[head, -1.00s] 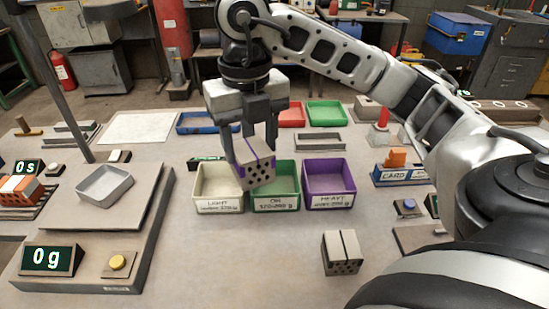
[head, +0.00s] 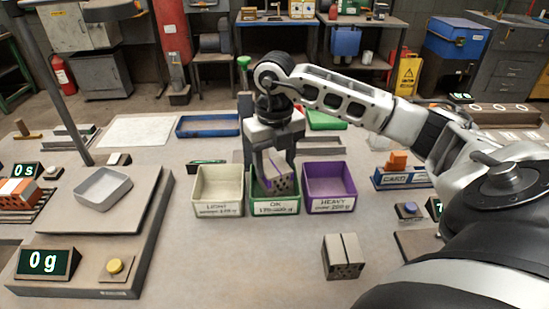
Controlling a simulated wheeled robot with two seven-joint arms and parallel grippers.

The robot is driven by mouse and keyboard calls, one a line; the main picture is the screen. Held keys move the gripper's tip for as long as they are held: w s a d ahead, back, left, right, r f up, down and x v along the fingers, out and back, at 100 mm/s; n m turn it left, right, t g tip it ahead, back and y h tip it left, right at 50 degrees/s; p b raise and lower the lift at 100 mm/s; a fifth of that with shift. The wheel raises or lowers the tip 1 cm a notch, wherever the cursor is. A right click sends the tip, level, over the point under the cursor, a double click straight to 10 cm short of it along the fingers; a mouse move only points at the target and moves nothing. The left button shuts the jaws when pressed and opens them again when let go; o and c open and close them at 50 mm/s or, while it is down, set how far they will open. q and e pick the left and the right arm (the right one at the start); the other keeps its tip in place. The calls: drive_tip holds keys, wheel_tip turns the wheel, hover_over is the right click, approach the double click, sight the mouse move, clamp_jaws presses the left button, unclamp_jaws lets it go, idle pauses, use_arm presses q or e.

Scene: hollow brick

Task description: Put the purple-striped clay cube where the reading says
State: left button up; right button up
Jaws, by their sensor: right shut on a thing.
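The purple-striped clay cube (head: 280,178), grey with dark holes, is at the green OK bin (head: 275,208). My right gripper (head: 273,165) points down and is shut on it. The cube's lower part is within the bin's outline; I cannot tell whether it touches the floor. The cream LIGHT bin (head: 217,190) stands to the left and the purple HEAVY bin (head: 330,182) to the right, both empty. The scale's display (head: 45,263) reads 0 g, and its grey pan (head: 103,189) is empty. My left gripper is out of view.
Another grey holed cube with a dark stripe (head: 342,257) sits in front of the HEAVY bin. A blue tray (head: 208,126) and a white sheet (head: 137,131) lie behind. A blue CARD holder (head: 402,178) stands at right.

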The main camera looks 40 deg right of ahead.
drive_tip(key=shift+f, duration=0.1)
drive_tip(key=shift+f+b, duration=0.25)
drive_tip(key=shift+b, duration=0.1)
drive_tip(key=shift+f, duration=0.25)
drive_tip(key=o, duration=1)
drive_tip(key=shift+o, duration=1)
drive_tip(key=shift+r, duration=0.1)
